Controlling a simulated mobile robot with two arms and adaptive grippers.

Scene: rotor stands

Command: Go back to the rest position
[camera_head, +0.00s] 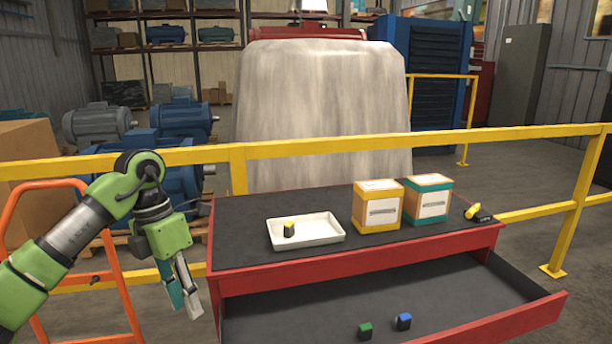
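My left gripper (184,300) hangs from the green arm at the left, pointing down beside the left end of the red workbench (350,264). Its teal and grey finger parts show close together, and I cannot tell whether they are apart or shut. No held object can be made out. My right gripper is not in view. On the bench, a white tray (325,236) holds a small dark block with a yellow top (289,229). A box with yellow edges (378,208) and a box with teal edges (428,200) stand right of it.
The bench drawer (470,330) is open, with a green block (365,330) and a blue block (404,321) inside. A yellow and black item (478,213) lies at the bench's right end. A yellow railing (300,149) runs behind; an orange frame (105,255) stands at left.

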